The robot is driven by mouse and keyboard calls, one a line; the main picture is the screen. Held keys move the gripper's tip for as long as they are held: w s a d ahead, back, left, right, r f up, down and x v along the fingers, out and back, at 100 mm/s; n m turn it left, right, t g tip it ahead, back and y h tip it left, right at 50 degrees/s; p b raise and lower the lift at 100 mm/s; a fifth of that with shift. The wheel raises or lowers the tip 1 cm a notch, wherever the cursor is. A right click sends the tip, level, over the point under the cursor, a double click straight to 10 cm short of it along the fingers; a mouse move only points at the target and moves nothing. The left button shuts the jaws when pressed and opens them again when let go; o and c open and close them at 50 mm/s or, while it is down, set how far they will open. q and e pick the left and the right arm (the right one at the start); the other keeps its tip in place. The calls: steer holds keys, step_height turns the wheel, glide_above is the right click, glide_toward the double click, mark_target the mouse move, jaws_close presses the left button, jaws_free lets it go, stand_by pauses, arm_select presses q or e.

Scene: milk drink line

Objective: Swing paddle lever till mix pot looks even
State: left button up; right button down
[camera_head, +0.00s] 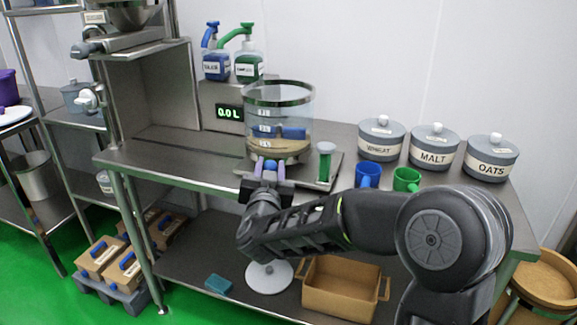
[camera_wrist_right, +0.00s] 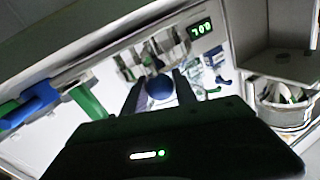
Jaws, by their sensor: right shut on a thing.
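The mix pot (camera_head: 262,105) is a clear cylinder with a dark rim on the steel table, in the middle of the head view. Tan material lies low in it, with a blue paddle (camera_head: 292,132) above. My right gripper (camera_head: 270,168) is at the pot's front base, shut on the blue ball knob of the paddle lever (camera_head: 270,165). The knob also shows between the fingers in the right wrist view (camera_wrist_right: 160,88). The rest of the lever is mostly hidden by the gripper. I cannot tell how even the mix is. My left gripper is not in view.
Blue (camera_head: 368,175) and green (camera_head: 406,180) mugs and lidded wheat (camera_head: 381,140), malt and oats tubs stand further right. A display reading 0.0 L (camera_head: 230,112) and two pump bottles are behind left. The table's left part is clear.

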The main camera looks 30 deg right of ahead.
mark_target(260, 154)
steer(key=shift+w+a, duration=1.05)
steer(key=shift+a, duration=0.15)
steer(key=c, duration=1)
jaws_free()
steer(key=shift+d, duration=0.1)
steer(key=v, duration=0.8)
